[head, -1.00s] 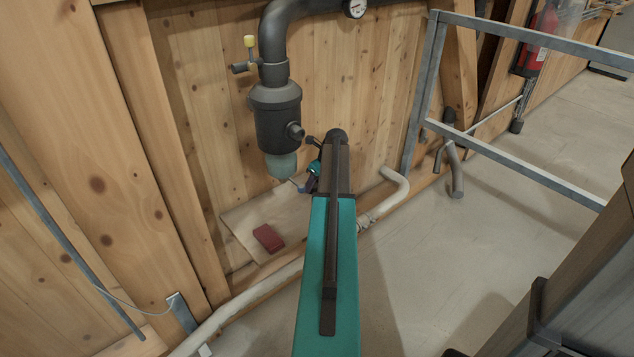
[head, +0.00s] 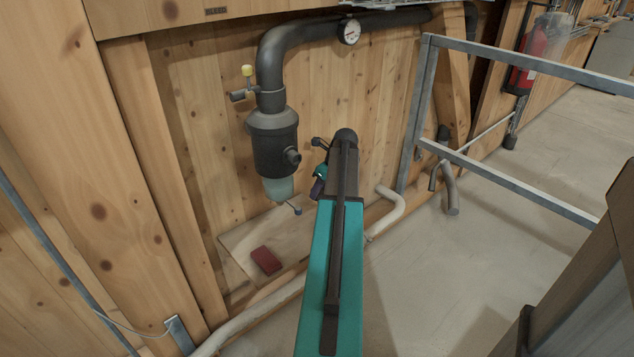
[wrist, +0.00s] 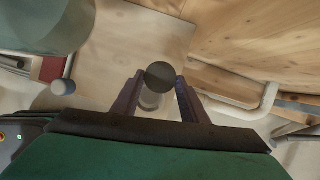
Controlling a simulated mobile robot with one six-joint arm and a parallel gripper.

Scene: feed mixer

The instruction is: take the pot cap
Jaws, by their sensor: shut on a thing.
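My gripper (wrist: 160,82) is shut on a dark round cap (wrist: 160,74), which I take for the pot cap. A pale, see-through cylindrical part shows just below it, between the two purple fingers. In the head view my gripper (head: 318,187) is mostly hidden by my arm, and I cannot make out the cap there. The black filter housing (head: 273,150) with its translucent pot (head: 279,189) hangs from the pipe, left of my gripper and apart from it. The pot also fills the upper left of the wrist view (wrist: 35,22).
A red block (head: 266,260) lies on a wooden board (head: 238,242). A pale pipe (head: 385,215) runs along the floor. A metal rail frame (head: 500,180) stands right; floor between is open.

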